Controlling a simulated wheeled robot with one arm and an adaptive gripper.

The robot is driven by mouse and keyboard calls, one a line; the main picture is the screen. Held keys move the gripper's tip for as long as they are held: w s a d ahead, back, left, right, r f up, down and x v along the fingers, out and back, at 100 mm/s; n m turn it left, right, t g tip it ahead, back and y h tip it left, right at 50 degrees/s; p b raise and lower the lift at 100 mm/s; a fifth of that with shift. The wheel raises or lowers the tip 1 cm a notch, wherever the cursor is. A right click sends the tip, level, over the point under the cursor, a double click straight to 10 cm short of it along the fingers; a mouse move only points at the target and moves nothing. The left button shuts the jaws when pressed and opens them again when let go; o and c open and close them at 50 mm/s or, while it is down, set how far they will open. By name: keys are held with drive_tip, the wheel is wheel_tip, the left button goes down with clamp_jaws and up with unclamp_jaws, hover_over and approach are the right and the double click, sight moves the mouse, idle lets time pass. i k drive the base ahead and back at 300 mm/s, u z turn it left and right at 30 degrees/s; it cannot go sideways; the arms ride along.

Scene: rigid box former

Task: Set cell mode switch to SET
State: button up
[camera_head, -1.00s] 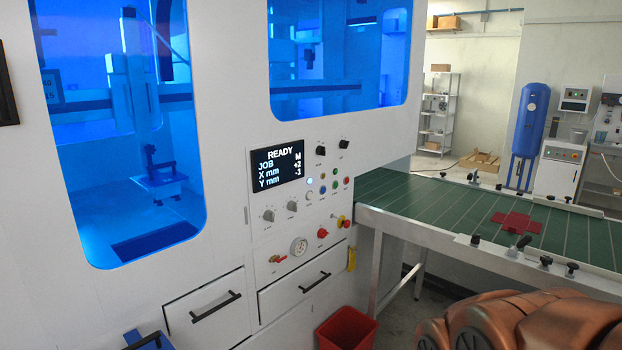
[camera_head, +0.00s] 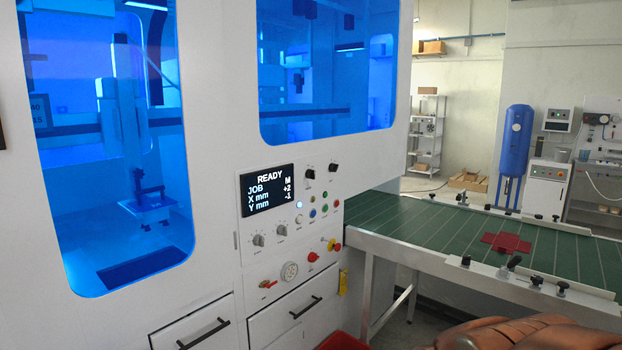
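Two black knobs, an upper left one (camera_head: 310,174) and an upper right one (camera_head: 334,167), sit right of the display. Two grey knobs, a left one (camera_head: 258,240) and a right one (camera_head: 281,230), sit below it. The labels are too small to read, so I cannot tell which is the cell mode switch or its setting. My gripper is not in view; only a copper-coloured part of my arm shows at the bottom right.
Small coloured buttons (camera_head: 312,213), a gauge (camera_head: 289,271), a red-handled valve (camera_head: 267,284) and a red-and-yellow control (camera_head: 333,245) share the panel. Drawers with black handles (camera_head: 307,308) are below. A green conveyor table (camera_head: 420,218) juts out at right; a red bin (camera_head: 343,341) stands below.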

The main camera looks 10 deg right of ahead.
sight(310, 174)
drive_tip(key=u, duration=0.2)
drive_tip(key=k, duration=0.3)
drive_tip(key=z, duration=0.6)
drive_tip(key=i, duration=1.3)
drive_tip(key=u, duration=0.5)
